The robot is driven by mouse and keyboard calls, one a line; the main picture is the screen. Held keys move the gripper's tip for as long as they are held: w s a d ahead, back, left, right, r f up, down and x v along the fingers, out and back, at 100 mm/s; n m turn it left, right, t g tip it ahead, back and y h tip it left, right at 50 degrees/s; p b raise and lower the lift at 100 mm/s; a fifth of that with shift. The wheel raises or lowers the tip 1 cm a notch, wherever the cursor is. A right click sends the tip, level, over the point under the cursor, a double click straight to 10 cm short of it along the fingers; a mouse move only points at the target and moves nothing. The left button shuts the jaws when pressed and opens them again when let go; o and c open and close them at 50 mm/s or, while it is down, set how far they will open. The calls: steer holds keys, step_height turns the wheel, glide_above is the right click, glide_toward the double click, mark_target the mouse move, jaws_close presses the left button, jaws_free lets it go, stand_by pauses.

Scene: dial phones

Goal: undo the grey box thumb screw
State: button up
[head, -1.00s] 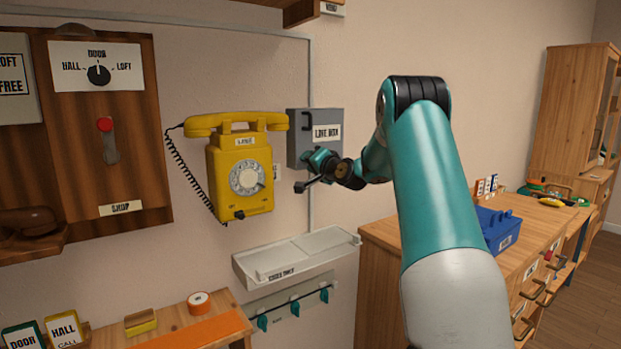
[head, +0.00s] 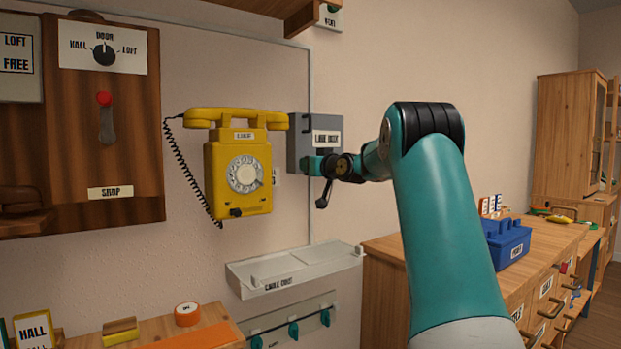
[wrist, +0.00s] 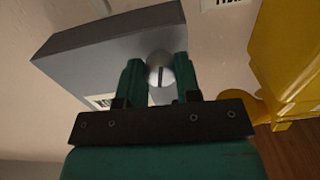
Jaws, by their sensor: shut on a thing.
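The grey box (head: 298,130) hangs on the wall right of the yellow phone, with a white label reading LINE BOX on its front. It also fills the upper left of the wrist view (wrist: 110,45). In the wrist view the thumb screw (wrist: 159,74), a round pale metal head with a dark slot, sits at the box's lower edge. My gripper (wrist: 159,80) has its two teal fingers on either side of the screw head, shut on it. In the head view my gripper (head: 312,165) is at the box's lower front; the screw is hidden there.
The yellow dial phone (head: 238,165) with its coiled cord hangs close to the left. A white tray (head: 300,270) juts from the wall below. A wooden bench (head: 400,245) with a blue caddy (head: 508,245) stands to the right.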

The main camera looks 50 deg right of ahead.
steer(key=shift+f+n+b, duration=0.2)
steer(key=shift+n+b, duration=0.75)
steer(key=shift+n, duration=0.15)
steer(key=o, duration=0.9)
steer(key=shift+r, duration=0.1)
steer(key=shift+o, duration=0.2)
steer(key=shift+s, duration=0.1)
steer(key=b+v, duration=0.2)
steer(key=v, duration=1.5)
steer(key=shift+s+d, duration=0.1)
